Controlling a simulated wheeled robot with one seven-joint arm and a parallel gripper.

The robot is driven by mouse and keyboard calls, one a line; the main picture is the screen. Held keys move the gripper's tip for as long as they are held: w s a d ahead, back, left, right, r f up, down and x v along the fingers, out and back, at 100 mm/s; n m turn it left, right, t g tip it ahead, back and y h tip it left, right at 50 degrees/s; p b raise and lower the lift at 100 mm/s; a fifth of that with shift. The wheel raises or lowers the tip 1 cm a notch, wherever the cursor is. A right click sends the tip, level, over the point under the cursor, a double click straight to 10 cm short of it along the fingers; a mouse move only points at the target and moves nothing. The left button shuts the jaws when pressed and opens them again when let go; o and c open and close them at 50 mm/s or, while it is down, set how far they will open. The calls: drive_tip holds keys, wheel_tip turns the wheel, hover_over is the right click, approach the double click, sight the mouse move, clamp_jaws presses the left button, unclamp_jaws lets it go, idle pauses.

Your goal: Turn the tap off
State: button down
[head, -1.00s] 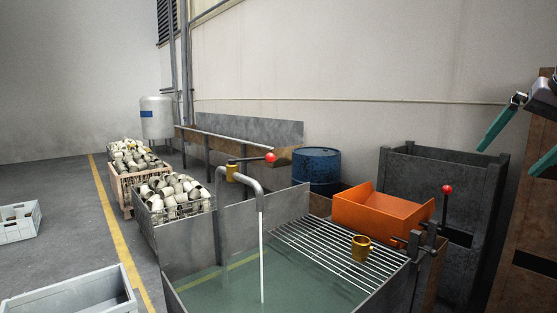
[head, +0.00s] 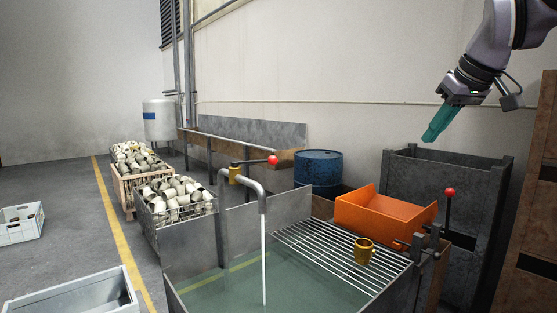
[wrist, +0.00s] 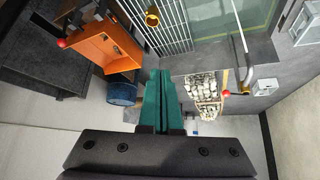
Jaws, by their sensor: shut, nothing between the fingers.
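The tap (head: 252,184) is a grey bent pipe with a brass valve body, standing at the back left of the water tank (head: 190,249). Its dark lever (head: 252,161) ends in a red ball (head: 272,160) and points right. A white stream of water (head: 264,262) falls from the spout into the tank. My gripper (head: 430,135) has teal fingers pressed together and holds nothing. It is high in the air at the upper right, well apart from the tap. In the wrist view the tap's red ball (wrist: 226,93) shows right of my fingers (wrist: 164,75).
A brass mug (head: 363,251) stands on the wire rack (head: 325,250) over the tank. An orange tray (head: 385,214), a second red-knobbed lever (head: 449,205) and a dark bin (head: 440,180) stand at the right. A blue drum (head: 318,168) is behind. The air above the tank is clear.

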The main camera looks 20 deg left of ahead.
drive_tip(key=w+a+f+n+g+y, duration=0.1)
drive_tip(key=w+a+n+y, duration=0.1)
drive_tip(key=a+n, duration=0.6)
drive_tip(key=w+a+f+n+g+y, duration=0.1)
drive_tip(key=a+n, duration=0.7)
drive_tip(key=a, duration=1.2)
drive_tip(key=shift+w+a+f+g+y, duration=0.4)
drive_tip(key=shift+w+f, duration=0.1)
drive_tip(key=shift+f, duration=0.2)
drive_tip(key=shift+f, duration=0.15)
drive_tip(key=w+a+f, duration=0.6)
drive_tip(key=a, duration=0.1)
drive_tip(key=shift+a+f, duration=0.2)
drive_tip(key=shift+f, duration=0.15)
drive_tip(key=shift+w, duration=0.25)
